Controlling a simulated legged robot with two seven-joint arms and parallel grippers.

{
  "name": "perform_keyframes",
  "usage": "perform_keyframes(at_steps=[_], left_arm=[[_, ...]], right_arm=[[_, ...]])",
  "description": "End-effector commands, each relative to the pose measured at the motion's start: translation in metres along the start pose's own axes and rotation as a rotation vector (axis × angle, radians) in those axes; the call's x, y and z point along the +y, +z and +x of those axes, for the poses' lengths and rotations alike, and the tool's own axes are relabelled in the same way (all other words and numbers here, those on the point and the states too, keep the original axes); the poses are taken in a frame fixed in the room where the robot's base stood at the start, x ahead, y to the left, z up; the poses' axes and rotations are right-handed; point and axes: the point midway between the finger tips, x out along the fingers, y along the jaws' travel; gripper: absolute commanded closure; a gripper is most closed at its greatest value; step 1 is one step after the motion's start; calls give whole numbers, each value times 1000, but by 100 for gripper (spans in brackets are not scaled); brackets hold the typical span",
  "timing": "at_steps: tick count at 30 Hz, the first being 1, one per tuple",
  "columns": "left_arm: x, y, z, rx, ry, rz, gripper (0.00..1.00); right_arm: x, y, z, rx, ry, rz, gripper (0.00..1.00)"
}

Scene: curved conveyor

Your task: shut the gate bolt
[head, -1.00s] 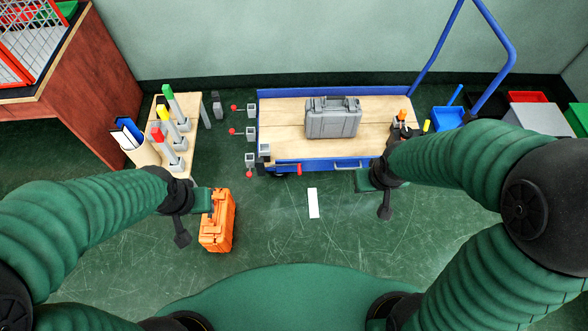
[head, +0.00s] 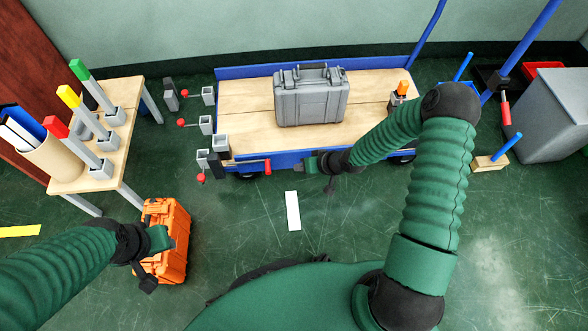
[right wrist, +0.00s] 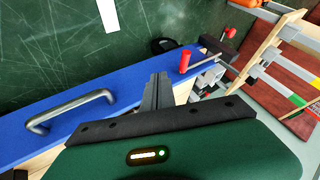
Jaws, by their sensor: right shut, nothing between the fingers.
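The blue gate (head: 240,163) runs along the near side of the flat cart. The bolt's red handle (head: 267,165) stands near its left end; it also shows in the right wrist view (right wrist: 186,60), beside grey metal parts. A grey bar handle (right wrist: 70,112) sits on the blue panel. My right gripper (head: 310,164) is just right of the red handle and apart from it. Its fingers (right wrist: 157,90) are shut and empty. My left gripper (head: 165,238) hangs over the orange case (head: 163,255); its fingers are unclear. The bolt's far end is not clear.
A grey case (head: 311,100) lies on the cart deck (head: 245,105). Grey posts with red knobs (head: 182,122) stand left of the cart. A small table (head: 125,95) holds coloured sticks. A grey bin (head: 570,115) stands right. Floor in front is clear around a white strip (head: 293,210).

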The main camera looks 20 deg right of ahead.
Motion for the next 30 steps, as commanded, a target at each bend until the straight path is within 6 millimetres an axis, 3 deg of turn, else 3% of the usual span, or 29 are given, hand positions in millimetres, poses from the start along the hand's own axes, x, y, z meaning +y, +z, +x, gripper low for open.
perform_keyframes(at_steps=[1,10,18,30], left_arm=[[0,4,15,-1,0,0,64],[0,14,59,-1,0,0,64],[0,19,78,-1,0,0,64],[0,18,77,-1,0,0,64]], right_arm=[[4,5,18,-1,-2,-1,100],[5,6,84,-2,-3,1,100],[-32,-1,91,-2,-1,0,100],[-38,-2,90,-3,-1,2,100]])
